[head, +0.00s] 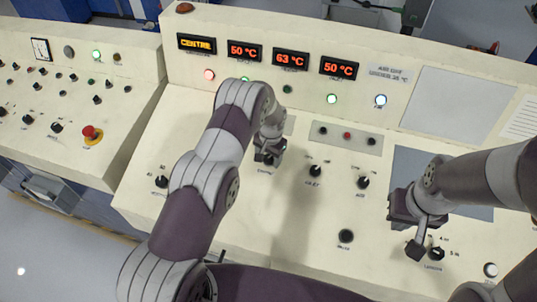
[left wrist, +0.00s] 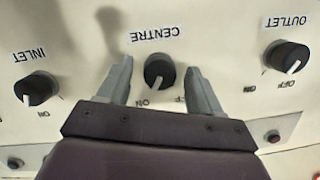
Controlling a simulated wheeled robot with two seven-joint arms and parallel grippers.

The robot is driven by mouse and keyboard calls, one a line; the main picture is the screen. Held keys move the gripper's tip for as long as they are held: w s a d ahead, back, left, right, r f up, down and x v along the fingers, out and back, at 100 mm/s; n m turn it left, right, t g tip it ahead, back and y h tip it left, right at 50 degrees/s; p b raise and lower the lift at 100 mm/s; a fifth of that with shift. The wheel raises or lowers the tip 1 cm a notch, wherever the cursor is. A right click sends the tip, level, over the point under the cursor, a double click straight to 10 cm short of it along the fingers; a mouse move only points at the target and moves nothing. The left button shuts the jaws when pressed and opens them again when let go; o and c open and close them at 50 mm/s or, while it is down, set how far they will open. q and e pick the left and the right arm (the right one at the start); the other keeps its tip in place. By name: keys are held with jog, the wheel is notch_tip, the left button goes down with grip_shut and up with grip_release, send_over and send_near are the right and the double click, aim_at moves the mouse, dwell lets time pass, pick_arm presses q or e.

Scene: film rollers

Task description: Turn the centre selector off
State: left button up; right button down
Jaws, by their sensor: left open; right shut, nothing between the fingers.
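The centre selector (left wrist: 159,71) is a round black knob on the cream panel, under a "CENTRE" label. Its white mark points down-left in the left wrist view, towards the "ON" print. The "OFF" print is partly hidden by my left gripper. My left gripper (left wrist: 157,85) is open, with one finger on each side of the knob and visible gaps between. In the head view my left gripper (head: 268,157) is over that knob, largely covering it. My right gripper (head: 420,248) is shut and empty, beside another black knob (head: 437,254) at the right.
The inlet knob (left wrist: 36,88) and outlet knob (left wrist: 287,57) flank the centre one. A further knob (head: 363,182) stands right of inlet. A display (head: 196,43) reads "CENTRE", beside temperature readouts. A red emergency button (head: 91,133) is on the left console.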

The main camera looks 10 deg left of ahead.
pick_arm(q)
jog(key=shift+w, duration=0.1)
jog(key=c, duration=1.1)
jog(key=shift+o, duration=0.2)
jog(key=shift+f, duration=0.1)
jog(key=n+b, duration=0.2)
jog(key=shift+w+f+b, duration=0.1)
jog(key=shift+f+b, duration=0.05)
jog(key=shift+b, duration=0.2)
jog(key=n+h+b, duration=0.1)
jog(key=n+b, duration=0.2)
jog(key=shift+a, duration=0.1)
jog(key=n+h+b, duration=0.1)
jog(key=n, duration=0.2)
jog(key=shift+n+b, duration=0.4)
jog(key=shift+a+r+n+t+b, duration=0.15)
jog(key=shift+n+b, duration=0.1)
jog(key=shift+n, duration=0.45)
jog(key=shift+d+r+n+t+b, duration=0.15)
jog(key=shift+n+b, duration=0.1)
jog(key=shift+n, duration=0.45)
jog(key=shift+a+h, duration=0.1)
jog(key=shift+h, duration=0.2)
